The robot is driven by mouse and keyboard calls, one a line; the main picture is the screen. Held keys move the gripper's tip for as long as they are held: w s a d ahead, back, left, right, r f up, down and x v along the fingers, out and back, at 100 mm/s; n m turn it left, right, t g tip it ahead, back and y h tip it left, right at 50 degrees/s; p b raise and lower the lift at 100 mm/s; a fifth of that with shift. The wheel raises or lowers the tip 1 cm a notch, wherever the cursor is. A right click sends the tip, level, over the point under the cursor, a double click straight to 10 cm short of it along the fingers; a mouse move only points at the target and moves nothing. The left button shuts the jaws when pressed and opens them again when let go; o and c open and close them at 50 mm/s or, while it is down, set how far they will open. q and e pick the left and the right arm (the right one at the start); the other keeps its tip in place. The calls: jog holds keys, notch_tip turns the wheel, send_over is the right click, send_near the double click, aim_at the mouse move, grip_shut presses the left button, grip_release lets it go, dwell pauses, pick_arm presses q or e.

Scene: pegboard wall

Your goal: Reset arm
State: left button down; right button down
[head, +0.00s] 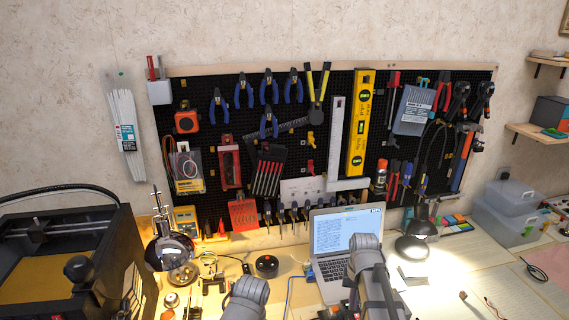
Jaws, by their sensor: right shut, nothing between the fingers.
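My right arm comes up from the bottom edge, right of centre, in front of the laptop. My right gripper (381,287) is the dark part beside the grey arm links; it is shut with nothing in it, and its fingertips are hard to make out against the arm. It appears above the desk, apart from the pegboard. A grey link of my left arm shows at the bottom edge, left of centre; my left gripper is out of view.
A pegboard (330,112) of pliers, screwdrivers and a yellow level (361,125) hangs behind the desk. An open laptop (346,232), lit lamp (412,247), black 3D printer (70,262) and clear boxes (507,212) stand on it. The front right desk is fairly clear.

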jog(key=s+a+n, duration=0.3)
jog(key=s+a, duration=0.3)
jog(key=a, duration=0.3)
jog(key=s+a+n+h, duration=0.1)
jog(key=s+a+n, duration=0.3)
jog(key=a, duration=0.5)
jog(key=shift+s, duration=0.95)
jog(key=shift+r, duration=0.1)
